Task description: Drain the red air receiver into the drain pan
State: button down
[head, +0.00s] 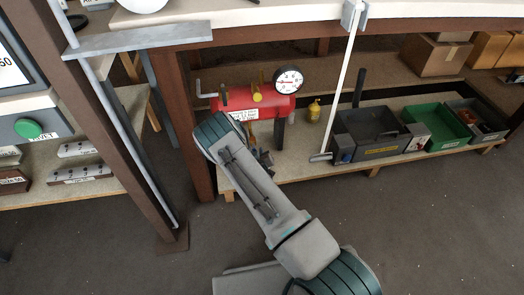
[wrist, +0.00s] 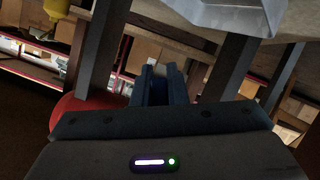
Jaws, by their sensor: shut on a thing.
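The red air receiver (head: 268,106) lies on the low shelf under the bench, with a round gauge (head: 288,79) and a yellow fitting on top. My forearm covers its lower left part in the head view. In the wrist view, which is upside down, the receiver (wrist: 75,112) shows as a red curve behind my gripper, between dark legs. My gripper (wrist: 162,82) is shut on a small pale part, likely the drain valve, underneath the receiver; its shape is mostly hidden. A pale grey pan (wrist: 228,14), apparently the drain pan, stands on the shelf nearby.
A yellow bottle (head: 314,110) stands right of the receiver. A white slanted rod (head: 341,80) crosses in front of the shelf. A brown post (head: 189,125) stands close left of my arm.

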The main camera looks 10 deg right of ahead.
jog(key=shift+s+a+f+m+y, duration=0.15)
jog(key=shift+a+m+y, duration=0.3)
jog(key=shift+m, duration=0.25)
jog(key=shift+w+a+f+m+y, duration=0.15)
jog(key=shift+a+m+y, duration=0.2)
jog(key=shift+m+y, duration=0.3)
jog(key=shift+s, duration=0.1)
jog(key=c, duration=1.4)
grip_release()
jog(key=shift+c, duration=0.2)
jog(key=p+v, duration=0.4)
jog(key=v, duration=0.9)
jog(key=shift+s+r+p, duration=0.3)
jog(key=shift+r+p, duration=0.05)
jog(key=shift+a, duration=0.1)
